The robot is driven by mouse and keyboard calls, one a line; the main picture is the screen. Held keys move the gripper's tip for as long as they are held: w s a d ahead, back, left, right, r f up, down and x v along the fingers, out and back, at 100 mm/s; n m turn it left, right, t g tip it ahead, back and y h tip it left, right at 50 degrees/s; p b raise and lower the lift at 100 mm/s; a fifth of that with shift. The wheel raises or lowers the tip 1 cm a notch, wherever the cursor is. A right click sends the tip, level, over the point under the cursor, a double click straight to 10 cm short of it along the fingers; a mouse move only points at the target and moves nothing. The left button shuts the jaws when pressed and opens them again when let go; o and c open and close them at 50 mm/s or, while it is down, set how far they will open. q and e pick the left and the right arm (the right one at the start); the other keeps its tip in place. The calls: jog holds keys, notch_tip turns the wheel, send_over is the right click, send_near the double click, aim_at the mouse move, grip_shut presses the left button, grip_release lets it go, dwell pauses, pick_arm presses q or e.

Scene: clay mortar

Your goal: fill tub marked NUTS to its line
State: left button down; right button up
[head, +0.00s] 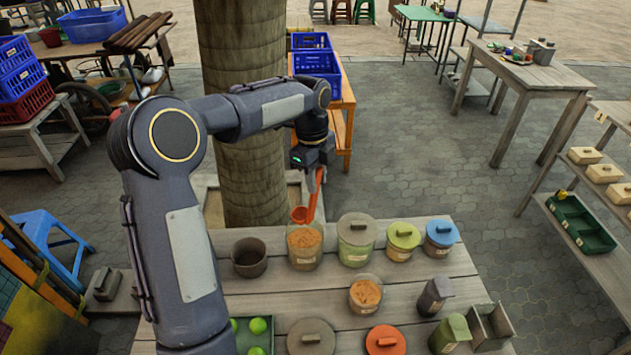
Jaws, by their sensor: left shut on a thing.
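My left gripper (317,172) is shut on the handle of an orange scoop (301,214). The scoop hangs with its bowl just above or at the rim of an open clear tub (304,257) of orange-brown contents. A second open clear tub (366,299) nearer the front also holds orange-brown contents. Lidded tubs stand to the right: one with a grey-olive lid (357,229), one with a yellow-green lid (403,235) and one with a blue lid (441,233). The labels are too small to read, so I cannot tell which is marked NUTS. My right gripper is out of view.
A dark open pot (249,262) stands left of the back tub. A loose grey lid (311,338) and an orange lid (386,341) lie at the front of the plank table (440,275). Dark and green canisters stand front right. A tree trunk (245,120) rises behind.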

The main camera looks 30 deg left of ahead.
pick_arm(q)
jog(key=shift+d+f+b, duration=0.1)
jog(key=shift+f+b, duration=0.45)
jog(key=shift+f, duration=0.2)
notch_tip(320, 180, down, 11)
jog(key=b, duration=0.7)
jog(key=shift+r, duration=0.15)
notch_tip(320, 180, up, 11)
jog(key=p, duration=0.9)
jog(key=shift+r, duration=0.1)
